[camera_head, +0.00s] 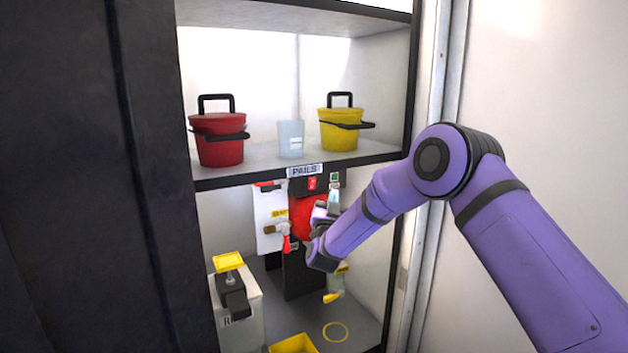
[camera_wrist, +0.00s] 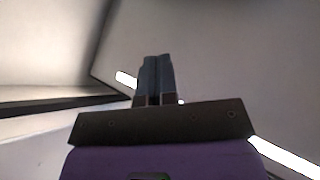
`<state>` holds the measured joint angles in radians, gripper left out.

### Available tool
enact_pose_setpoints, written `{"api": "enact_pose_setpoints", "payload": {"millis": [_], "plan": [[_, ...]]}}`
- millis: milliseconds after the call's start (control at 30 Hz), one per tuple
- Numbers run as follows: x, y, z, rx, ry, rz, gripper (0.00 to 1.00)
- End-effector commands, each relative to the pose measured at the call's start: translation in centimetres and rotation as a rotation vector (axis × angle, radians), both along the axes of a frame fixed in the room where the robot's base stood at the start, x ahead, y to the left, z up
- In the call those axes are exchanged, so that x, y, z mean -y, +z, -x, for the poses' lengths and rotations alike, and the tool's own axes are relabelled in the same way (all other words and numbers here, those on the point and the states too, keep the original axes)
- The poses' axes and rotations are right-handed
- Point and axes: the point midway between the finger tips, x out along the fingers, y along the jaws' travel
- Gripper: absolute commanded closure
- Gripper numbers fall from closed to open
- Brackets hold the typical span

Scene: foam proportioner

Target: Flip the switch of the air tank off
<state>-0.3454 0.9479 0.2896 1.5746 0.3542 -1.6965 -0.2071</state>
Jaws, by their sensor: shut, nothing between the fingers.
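In the head view, a red rounded body (camera_head: 303,222), perhaps the air tank, stands in the lower bay of the cabinet, partly hidden by my wrist. A dark box with a small red switch (camera_head: 311,183) sits just above it, under the shelf. Whether this switch is on or off is too small to tell. My arm reaches into the bay from the right, its end close to the red body; contact cannot be told. In the wrist view my gripper (camera_wrist: 156,59) is shut and empty, with only blurred walls and light strips beyond.
A red bucket (camera_head: 219,145), a clear cup (camera_head: 291,139) and a yellow bucket (camera_head: 341,132) stand on the shelf (camera_head: 265,162) above. A white panel (camera_head: 267,212) with a red-handled valve is left of the red body. A yellow-topped unit (camera_head: 235,302) stands lower left.

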Motion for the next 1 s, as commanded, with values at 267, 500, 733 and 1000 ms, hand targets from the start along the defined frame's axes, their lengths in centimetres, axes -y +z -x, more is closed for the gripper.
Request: {"api": "enact_pose_setpoints", "payload": {"millis": [267, 500, 733, 1000], "plan": [[-0.3, 0.0, -0.5, -0.001, 0.002, 0.000, 1.00], [-1.8, 0.4, -2.5, 0.001, 0.001, -0.002, 1.00], [-3.3, 0.7, -4.9, 0.000, 0.000, -0.002, 1.00], [-4.6, 1.0, -6.9, -0.001, 0.000, 0.000, 1.00]]}}
